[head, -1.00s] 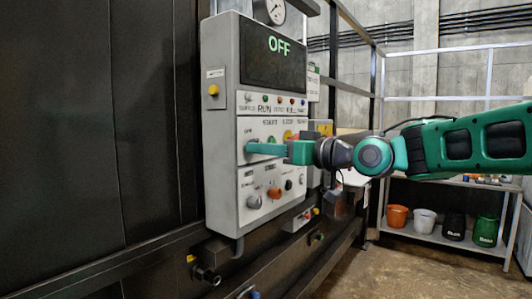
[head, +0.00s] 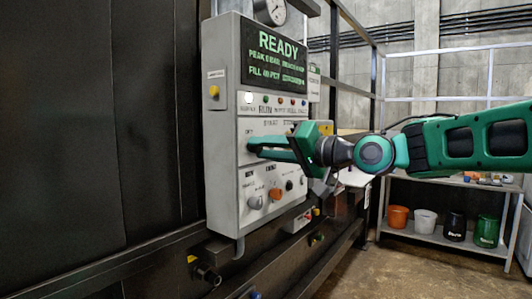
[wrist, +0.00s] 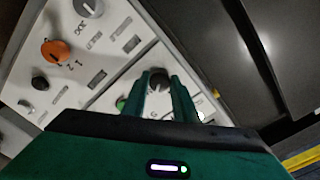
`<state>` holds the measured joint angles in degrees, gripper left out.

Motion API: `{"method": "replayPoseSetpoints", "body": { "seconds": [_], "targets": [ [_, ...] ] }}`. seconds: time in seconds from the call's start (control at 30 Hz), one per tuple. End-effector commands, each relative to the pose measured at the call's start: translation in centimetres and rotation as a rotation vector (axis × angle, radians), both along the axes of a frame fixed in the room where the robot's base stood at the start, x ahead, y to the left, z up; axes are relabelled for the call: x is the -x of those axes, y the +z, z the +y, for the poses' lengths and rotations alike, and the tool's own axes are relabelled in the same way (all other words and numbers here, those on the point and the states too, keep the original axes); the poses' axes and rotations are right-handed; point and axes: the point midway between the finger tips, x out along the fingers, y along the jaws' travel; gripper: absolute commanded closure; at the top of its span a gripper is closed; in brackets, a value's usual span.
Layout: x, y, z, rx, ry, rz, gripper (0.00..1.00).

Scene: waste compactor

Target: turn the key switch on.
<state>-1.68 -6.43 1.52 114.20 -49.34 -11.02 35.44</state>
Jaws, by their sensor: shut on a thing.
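The grey control panel (head: 225,120) stands on the left with its screen (head: 273,52) lit and reading READY in green. My gripper (head: 252,148) reaches in from the right, with its green fingertips against the panel's middle section. In the wrist view, my gripper (wrist: 160,84) has its two fingers on either side of the dark key switch (wrist: 159,78) and is shut on it. Only the switch's top shows between the fingers. In the head view the fingers hide the switch. The wrist is rolled, with one finger higher than the other.
Below the fingers are a grey knob (head: 254,202), an orange knob (head: 275,194) and a small black knob. A white indicator (head: 249,98) glows in the row under the screen. A yellow button (head: 213,91) sits on the panel's side. A shelf with several buckets stands at right.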

Motion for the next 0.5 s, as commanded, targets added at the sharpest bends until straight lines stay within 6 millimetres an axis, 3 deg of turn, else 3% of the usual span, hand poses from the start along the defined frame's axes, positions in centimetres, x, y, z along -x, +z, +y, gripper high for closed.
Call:
{"method": "replayPoseSetpoints", "body": {
  "seconds": [0.5],
  "targets": [
    [-0.28,0.21,-0.31,-0.031,-0.008,0.033,0.96]
  ]
}}
